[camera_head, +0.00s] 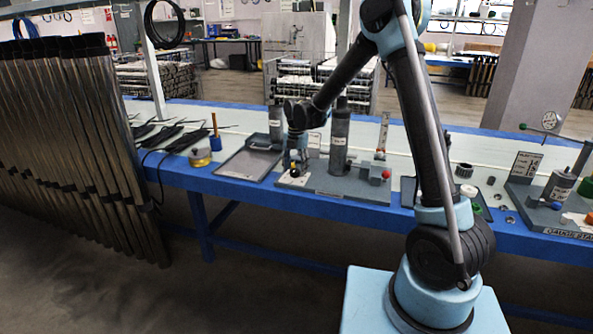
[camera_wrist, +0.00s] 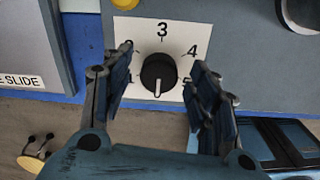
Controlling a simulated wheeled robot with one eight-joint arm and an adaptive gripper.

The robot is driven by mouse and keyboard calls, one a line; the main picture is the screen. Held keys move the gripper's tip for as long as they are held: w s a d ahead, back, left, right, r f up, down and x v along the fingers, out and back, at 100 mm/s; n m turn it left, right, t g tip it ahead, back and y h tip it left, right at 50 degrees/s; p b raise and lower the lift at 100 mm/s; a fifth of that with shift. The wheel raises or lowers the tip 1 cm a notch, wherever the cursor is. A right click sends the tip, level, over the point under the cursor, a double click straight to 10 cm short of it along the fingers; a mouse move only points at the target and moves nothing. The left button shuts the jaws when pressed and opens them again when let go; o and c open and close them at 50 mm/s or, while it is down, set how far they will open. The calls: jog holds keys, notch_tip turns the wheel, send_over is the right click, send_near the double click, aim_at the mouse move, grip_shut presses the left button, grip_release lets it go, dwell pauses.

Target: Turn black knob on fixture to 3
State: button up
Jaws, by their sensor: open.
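The black knob (camera_wrist: 158,72) sits on a white dial card (camera_wrist: 163,30) on the grey fixture. The card shows 3 at the top, 4 and 5 on the right, and partly hidden numbers on the left. A white line on the knob points down in the wrist view, away from the 3. My gripper (camera_wrist: 165,88) is open, with one finger on each side of the knob and a gap on both sides. In the head view my gripper (camera_head: 295,160) is over the left end of the fixture (camera_head: 335,184), and the knob is hard to make out there.
A grey cylinder (camera_head: 339,140) stands on the fixture right of my gripper, with a red knob (camera_head: 386,174) farther right. A grey tray (camera_head: 247,164) lies to the left. The blue table edge (camera_head: 300,197) runs along the front.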

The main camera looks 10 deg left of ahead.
jog(key=shift+f, duration=0.4)
jog(key=shift+d, duration=0.1)
jog(key=c, duration=1.1)
jog(key=shift+o, duration=0.2)
